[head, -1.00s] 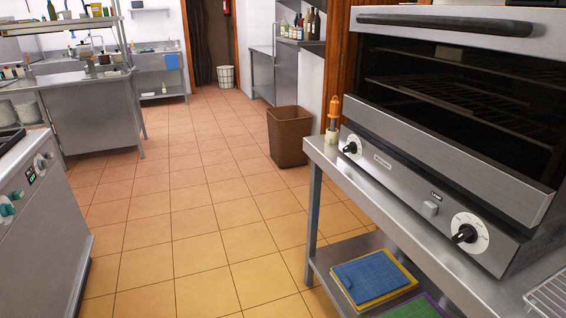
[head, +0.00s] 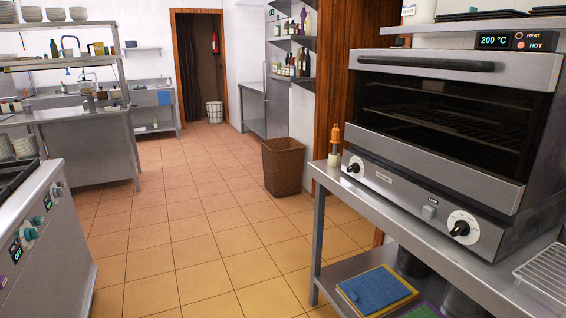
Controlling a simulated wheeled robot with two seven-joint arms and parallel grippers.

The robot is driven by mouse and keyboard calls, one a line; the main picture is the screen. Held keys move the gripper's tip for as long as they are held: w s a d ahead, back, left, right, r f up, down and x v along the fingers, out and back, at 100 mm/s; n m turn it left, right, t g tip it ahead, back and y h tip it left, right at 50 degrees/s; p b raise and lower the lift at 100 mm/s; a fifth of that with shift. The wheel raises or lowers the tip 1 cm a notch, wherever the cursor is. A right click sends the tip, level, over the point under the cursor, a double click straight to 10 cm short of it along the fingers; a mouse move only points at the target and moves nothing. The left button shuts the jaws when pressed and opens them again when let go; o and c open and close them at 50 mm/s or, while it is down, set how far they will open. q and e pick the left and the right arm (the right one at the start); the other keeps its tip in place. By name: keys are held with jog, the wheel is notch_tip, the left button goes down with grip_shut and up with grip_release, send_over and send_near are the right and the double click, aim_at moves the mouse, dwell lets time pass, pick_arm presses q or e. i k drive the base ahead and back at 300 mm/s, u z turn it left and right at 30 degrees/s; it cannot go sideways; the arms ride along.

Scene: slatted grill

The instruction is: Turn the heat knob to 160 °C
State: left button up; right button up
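A steel oven (head: 440,130) stands on a steel table at the right. Its front panel has a black knob on a white dial at the left end (head: 354,167) and another black knob on a larger white dial at the right end (head: 462,228). The dial markings are too small to read, so I cannot tell which is the heat knob. A display (head: 493,40) above the oven reads 200 °C, with HEAT and HOT lights beside it; the HOT light glows red. Neither of my grippers is in view.
The steel table (head: 335,182) holds an orange-handled tool (head: 334,142) left of the oven and a wire rack (head: 548,268) at right. Another appliance with teal knobs (head: 30,235) stands at left. The tiled floor (head: 190,240) between is open, with a brown bin (head: 284,166) farther back.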

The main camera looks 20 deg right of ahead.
aim_at(355, 168)
jog(key=u, duration=0.7)
jog(key=i, duration=2.1)
jog(key=z, duration=0.9)
jog(key=i, duration=1.05)
jog(key=z, duration=1.35)
jog(key=i, duration=0.15)
jog(key=z, duration=0.1)
